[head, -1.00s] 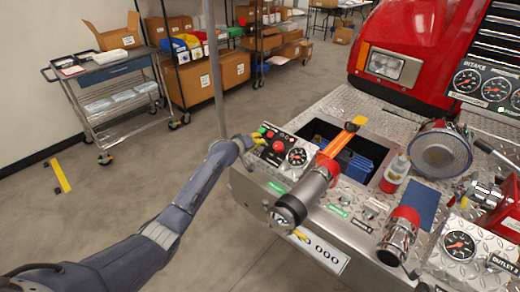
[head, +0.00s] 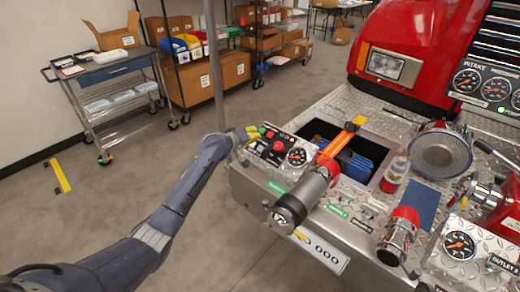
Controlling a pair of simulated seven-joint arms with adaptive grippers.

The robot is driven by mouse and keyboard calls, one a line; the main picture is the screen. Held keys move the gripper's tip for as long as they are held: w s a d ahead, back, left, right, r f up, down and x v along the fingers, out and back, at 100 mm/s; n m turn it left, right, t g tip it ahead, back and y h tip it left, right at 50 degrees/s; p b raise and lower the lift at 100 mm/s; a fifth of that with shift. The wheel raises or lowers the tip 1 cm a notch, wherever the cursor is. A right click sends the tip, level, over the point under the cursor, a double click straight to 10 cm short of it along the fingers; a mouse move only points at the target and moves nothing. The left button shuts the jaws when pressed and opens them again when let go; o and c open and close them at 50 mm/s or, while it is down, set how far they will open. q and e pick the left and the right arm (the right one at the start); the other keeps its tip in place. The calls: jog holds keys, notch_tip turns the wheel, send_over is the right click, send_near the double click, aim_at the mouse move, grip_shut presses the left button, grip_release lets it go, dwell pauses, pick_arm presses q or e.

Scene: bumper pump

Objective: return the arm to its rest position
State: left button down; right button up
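My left arm reaches in from the lower left. Its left gripper (head: 252,133), with yellow fingertips, is at the left edge of the control panel (head: 272,147), beside the green and red buttons. The fingers are small and seen end on, so I cannot tell whether they are open or shut, or whether they touch the panel. No held object shows. My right gripper is not in view.
The diamond-plate bumper (head: 350,101) carries a gauge (head: 297,157), a large metal cylinder (head: 301,197), an open bin, a bottle (head: 395,175) and a round strainer (head: 440,153). A cart (head: 110,85) stands at left.

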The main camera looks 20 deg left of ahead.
pick_arm(q)
jog(key=s+d+f+m+g+y, duration=0.15)
jog(key=s+f+m, duration=0.25)
jog(key=s+f, duration=0.6)
jog(key=s+f+m+g+y, duration=0.15)
jog(key=s+f+m, duration=0.35)
jog(key=s, duration=0.9)
jog(key=s+a+r+m+g+y, duration=0.1)
jog(key=s+a+m+y, duration=0.3)
jog(key=s, duration=1)
jog(key=s+a+g+y, duration=0.2)
jog(key=s+a, duration=0.3)
jog(key=s, duration=0.9)
jog(key=s+d+f+g+h, duration=0.1)
jog(key=s+d+f, duration=0.15)
jog(key=f, duration=1.35)
jog(key=s+d+f+g+h, duration=0.1)
jog(key=d+f+h, duration=0.15)
jog(key=f, duration=1.35)
jog(key=s+f+n+g, duration=0.3)
jog(key=s+f, duration=1.6)
jog(key=s, duration=0.2)
jog(key=shift+s+d+f+h, duration=0.15)
jog(key=shift+s+f+h, duration=0.2)
jog(key=shift+h, duration=0.1)
